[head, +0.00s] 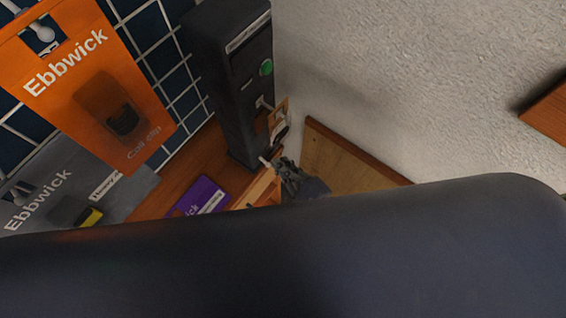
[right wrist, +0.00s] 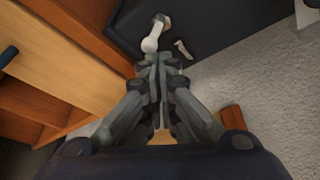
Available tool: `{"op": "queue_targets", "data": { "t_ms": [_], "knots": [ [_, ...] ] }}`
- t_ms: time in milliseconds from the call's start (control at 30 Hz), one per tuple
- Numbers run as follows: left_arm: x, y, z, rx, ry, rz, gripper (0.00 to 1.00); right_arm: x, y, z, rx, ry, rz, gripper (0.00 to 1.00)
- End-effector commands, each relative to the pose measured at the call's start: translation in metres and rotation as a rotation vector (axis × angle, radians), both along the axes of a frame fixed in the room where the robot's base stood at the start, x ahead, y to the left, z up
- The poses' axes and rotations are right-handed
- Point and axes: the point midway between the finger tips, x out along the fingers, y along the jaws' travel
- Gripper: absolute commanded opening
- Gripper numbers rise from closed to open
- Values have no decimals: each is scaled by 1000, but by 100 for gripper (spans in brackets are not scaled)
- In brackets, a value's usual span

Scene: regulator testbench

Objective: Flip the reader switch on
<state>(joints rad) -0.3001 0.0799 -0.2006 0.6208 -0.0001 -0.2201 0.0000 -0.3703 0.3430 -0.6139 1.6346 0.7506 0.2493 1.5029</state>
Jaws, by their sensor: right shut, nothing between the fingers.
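The reader appears to be a tall dark box (head: 232,85) standing against the wall in the head view, with a pale label strip, a round green button (head: 266,68) and a small pale switch (head: 262,103) on its face. My right gripper (head: 277,165) is low in front of the box, shut and empty. In the right wrist view its fingertips (right wrist: 160,62) are together, close to a white round-ended lever (right wrist: 155,36) on a dark panel. A smaller silvery piece (right wrist: 183,48) sits right of the lever. I cannot tell whether the fingertips touch the lever. My left gripper is out of view.
Orange (head: 95,75) and grey (head: 75,195) Ebbwick packages hang at the left in front of blue tiles. A purple package (head: 199,197) is lower down. Wooden panels (right wrist: 70,70) stand left of the gripper, and a rough white wall (head: 420,80) is at right. My own dark arm covers the bottom of the head view.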

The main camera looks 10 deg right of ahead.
Motion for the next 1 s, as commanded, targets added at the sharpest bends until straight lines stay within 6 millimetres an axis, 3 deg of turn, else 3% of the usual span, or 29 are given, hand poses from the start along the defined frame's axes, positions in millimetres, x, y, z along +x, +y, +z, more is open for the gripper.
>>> {"op": "queue_targets", "data": {
  "t_ms": [1000],
  "knots": [
    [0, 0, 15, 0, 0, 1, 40, -2, 0, 19, 4, -3, 0, 0]
  ]
}}
